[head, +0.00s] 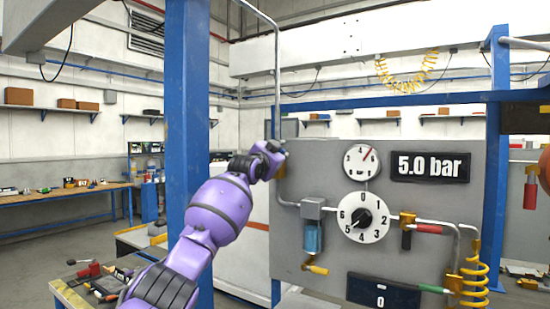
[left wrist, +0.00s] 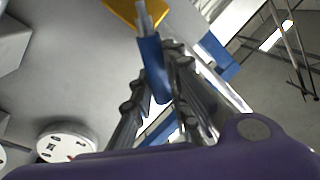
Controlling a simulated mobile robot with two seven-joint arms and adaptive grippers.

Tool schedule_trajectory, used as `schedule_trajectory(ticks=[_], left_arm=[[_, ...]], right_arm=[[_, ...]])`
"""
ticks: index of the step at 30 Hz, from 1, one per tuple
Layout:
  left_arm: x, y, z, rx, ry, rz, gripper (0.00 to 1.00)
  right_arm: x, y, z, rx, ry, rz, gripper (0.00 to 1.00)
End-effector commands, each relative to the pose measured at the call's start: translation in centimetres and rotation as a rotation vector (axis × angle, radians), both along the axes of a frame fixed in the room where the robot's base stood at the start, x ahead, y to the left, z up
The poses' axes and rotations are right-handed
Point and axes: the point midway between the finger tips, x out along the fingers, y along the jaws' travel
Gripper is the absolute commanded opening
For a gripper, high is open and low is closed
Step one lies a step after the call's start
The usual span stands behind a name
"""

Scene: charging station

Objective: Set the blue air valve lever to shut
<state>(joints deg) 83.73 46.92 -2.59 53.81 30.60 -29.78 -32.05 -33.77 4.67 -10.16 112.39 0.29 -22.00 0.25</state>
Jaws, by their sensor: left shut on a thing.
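The blue valve lever (left wrist: 153,66) shows in the left wrist view, a blue grip on a metal stem that meets a yellow part (left wrist: 133,9) at the top. My left gripper (left wrist: 160,85) is shut on the blue grip, with one finger on each side. In the head view my left gripper (head: 276,153) is at the upper left edge of the grey panel (head: 315,165), and the lever is hidden there. A small yellow part (head: 281,172) shows just below the gripper. My right gripper is not in view.
The panel carries a pressure gauge (head: 361,161), a display (head: 430,167) reading 5.0 bar, a numbered dial (head: 363,218), a red-handled lever (head: 428,229) and a yellow hose (head: 478,272). A blue post (head: 187,110) stands left of the panel, close to my left arm.

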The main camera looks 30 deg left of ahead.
Motion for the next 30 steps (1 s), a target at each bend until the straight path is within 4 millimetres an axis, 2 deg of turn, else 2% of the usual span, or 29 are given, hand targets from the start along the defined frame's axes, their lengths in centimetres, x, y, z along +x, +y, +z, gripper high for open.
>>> schedule_trajectory(ticks=[1, 4, 18, 30], left_arm=[[0.5, 0.0, -0.8, 0.042, 0.004, 0.001, 0.00], [0.9, -0.4, -1.1, 0.139, -0.006, 0.001, 0.00], [0.8, -1.9, -3.7, 0.581, -0.042, -0.001, 0.00], [0.8, -2.5, -5.7, 0.850, -0.064, -0.004, 0.00]], right_arm=[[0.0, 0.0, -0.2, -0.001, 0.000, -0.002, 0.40], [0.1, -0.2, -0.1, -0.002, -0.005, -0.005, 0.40], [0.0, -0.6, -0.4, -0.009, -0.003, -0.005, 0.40], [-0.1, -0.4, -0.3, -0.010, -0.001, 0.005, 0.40]])
